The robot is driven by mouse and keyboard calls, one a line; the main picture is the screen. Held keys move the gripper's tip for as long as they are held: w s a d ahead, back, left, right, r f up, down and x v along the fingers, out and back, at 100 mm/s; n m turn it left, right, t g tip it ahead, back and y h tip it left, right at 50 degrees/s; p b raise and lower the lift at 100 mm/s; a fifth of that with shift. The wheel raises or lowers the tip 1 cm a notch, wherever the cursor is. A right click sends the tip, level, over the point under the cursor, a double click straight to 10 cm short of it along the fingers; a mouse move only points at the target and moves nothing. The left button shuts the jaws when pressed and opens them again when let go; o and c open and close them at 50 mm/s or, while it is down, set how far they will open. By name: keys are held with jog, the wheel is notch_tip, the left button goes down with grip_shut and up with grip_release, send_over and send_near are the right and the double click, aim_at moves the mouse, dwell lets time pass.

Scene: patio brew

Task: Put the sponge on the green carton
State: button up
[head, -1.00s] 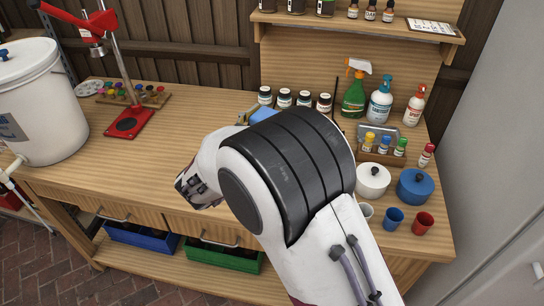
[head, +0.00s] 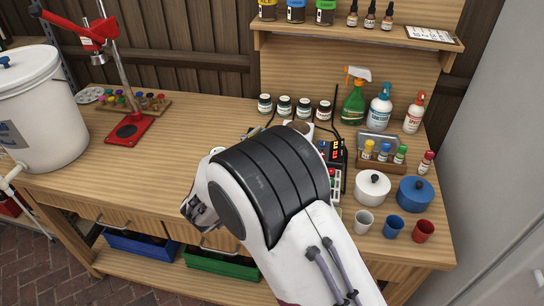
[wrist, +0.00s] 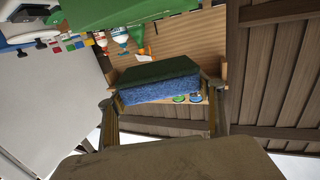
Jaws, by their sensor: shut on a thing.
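The sponge (wrist: 158,87), blue with a dark green scouring face, sits between the two fingers of my gripper (wrist: 163,94) in the wrist view. My gripper is shut on it. A broad green surface (wrist: 125,14), apparently the green carton, fills the top of that inverted view. Background shows between it and the sponge, so they look apart, with the sponge higher. In the head view my arm hides the sponge, the fingertips and any carton behind it.
A white pot (head: 373,188), a blue pot (head: 415,193) and cups stand to the right of my arm. Behind are a green spray bottle (head: 354,98), several jars and a black device (head: 337,152). The bench's left middle is clear, before a red press (head: 128,128).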

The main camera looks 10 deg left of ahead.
jog(key=shift+f, duration=0.8)
jog(key=shift+f, duration=1.85)
jog(key=shift+f, duration=0.15)
jog(key=o, duration=0.7)
jog(key=shift+v, duration=6)
